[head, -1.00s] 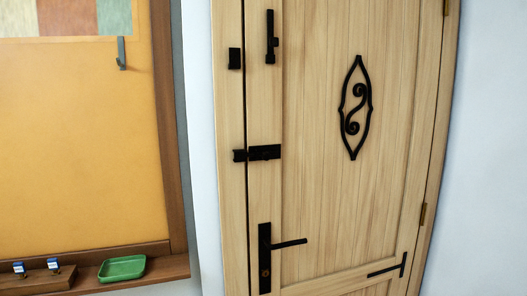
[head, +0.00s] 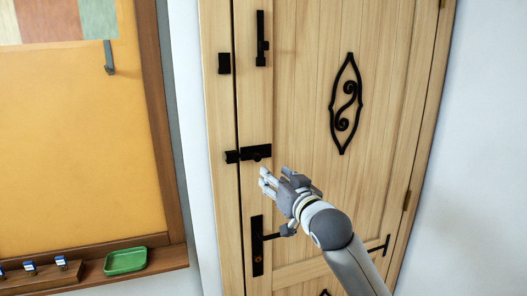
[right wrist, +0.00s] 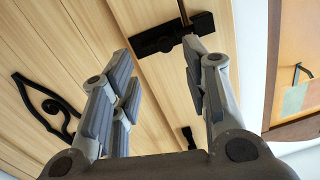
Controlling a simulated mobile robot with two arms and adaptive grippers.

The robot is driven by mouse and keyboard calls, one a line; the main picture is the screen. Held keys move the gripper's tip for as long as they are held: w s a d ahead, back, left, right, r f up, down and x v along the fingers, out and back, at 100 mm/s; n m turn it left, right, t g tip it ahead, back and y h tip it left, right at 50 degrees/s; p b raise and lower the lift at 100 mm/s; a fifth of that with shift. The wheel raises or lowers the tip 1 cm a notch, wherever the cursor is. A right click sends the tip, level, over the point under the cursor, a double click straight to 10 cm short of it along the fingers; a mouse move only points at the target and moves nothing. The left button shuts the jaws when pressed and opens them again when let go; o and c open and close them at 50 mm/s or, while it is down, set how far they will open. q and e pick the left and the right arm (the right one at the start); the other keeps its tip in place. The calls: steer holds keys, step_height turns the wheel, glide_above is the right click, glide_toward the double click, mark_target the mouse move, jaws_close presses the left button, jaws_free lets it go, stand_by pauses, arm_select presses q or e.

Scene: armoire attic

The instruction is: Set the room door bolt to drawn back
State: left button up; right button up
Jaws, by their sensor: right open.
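The wooden room door (head: 300,110) is shut in its frame. Its black bolt (head: 256,152) is mounted horizontally near the door's left edge. The bolt appears to reach across the gap to a black keeper (head: 231,156) on the frame. A small knob shows at the bolt's lower side. My right gripper (head: 265,180) is open and empty, just below and slightly right of the bolt. In the right wrist view the bolt (right wrist: 155,42) lies beyond the spread fingertips (right wrist: 157,54), and no contact shows. My left gripper is not in view.
A black handle plate (head: 257,246) with a lever sits below, partly behind my right arm. Another black vertical fitting (head: 260,38) and a block (head: 223,63) sit above. A framed orange board (head: 70,150) with a ledge holding a green tray (head: 125,260) is at left.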

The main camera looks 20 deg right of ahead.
mark_target(259, 159)
steer(key=w+p, duration=0.1)
steer(key=w, duration=0.2)
steer(key=w+r+p, duration=0.1)
steer(key=w, duration=0.2)
steer(key=w+a+p, duration=0.1)
steer(key=w, duration=0.2)
steer(key=shift+w+r, duration=0.1)
steer(key=shift+r, duration=0.15)
steer(key=shift+w+a+f+p, duration=0.1)
steer(key=shift+w+p, duration=0.3)
steer(key=shift+w, duration=0.3)
jaws_close()
